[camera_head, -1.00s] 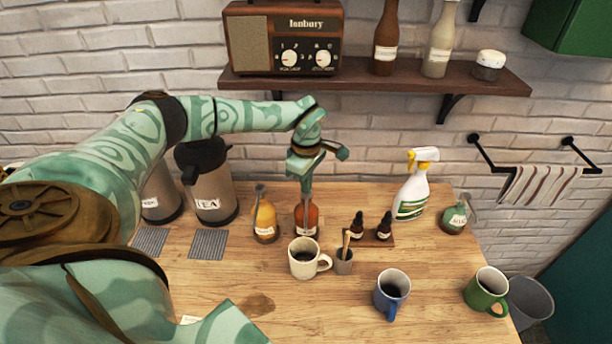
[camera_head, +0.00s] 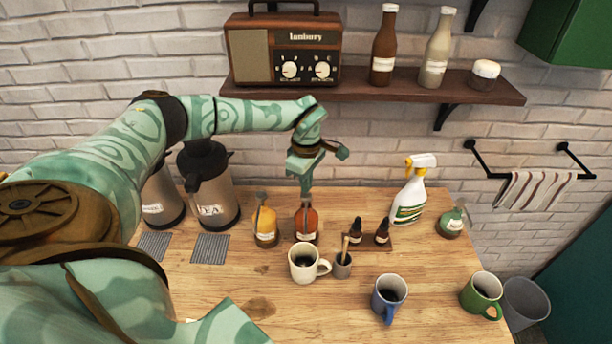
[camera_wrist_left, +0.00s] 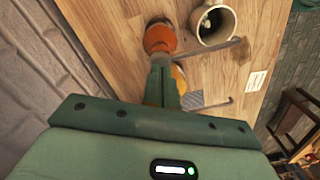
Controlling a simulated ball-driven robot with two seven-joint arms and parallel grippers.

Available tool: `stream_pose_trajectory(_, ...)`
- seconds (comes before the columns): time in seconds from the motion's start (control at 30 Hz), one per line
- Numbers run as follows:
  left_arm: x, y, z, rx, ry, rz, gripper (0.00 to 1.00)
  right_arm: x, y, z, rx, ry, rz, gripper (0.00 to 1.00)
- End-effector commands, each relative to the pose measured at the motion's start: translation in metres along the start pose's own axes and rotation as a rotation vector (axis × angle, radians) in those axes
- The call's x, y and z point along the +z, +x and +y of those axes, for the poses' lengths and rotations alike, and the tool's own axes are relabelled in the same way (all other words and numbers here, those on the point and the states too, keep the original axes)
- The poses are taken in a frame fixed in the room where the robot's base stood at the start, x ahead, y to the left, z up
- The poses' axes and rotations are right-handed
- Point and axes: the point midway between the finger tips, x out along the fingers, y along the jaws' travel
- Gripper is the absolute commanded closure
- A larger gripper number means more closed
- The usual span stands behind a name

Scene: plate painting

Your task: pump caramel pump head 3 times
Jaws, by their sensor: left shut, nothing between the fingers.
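Two pump bottles stand side by side on the wooden counter: a yellow one (camera_head: 265,227) and an amber-brown one (camera_head: 306,223). I cannot read their labels, so which holds caramel is unclear. My left gripper (camera_head: 306,198) points down directly over the amber-brown bottle and hides its pump head. In the left wrist view the shut, empty fingers (camera_wrist_left: 165,82) lie beside the orange-looking bottle (camera_wrist_left: 160,38), with part of the yellow bottle behind them. Contact with the pump head cannot be made out. My right gripper is not seen.
A white mug (camera_head: 304,263) stands just in front of the amber-brown bottle, next to a small grey cup (camera_head: 342,265). Dropper bottles (camera_head: 382,232) and a spray bottle (camera_head: 411,195) stand to the right. Blue (camera_head: 389,297) and green (camera_head: 482,294) mugs are nearer the front. A wall shelf (camera_head: 400,91) hangs above.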

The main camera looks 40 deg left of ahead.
Motion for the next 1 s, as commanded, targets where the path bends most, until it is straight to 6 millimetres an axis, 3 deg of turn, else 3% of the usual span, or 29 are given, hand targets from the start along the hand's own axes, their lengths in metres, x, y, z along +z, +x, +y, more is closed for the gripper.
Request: stream_pose_trajectory(1.0, 0.0, 0.028, 0.0, -0.001, -0.001, 0.0, 1.0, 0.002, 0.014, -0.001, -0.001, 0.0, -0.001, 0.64)
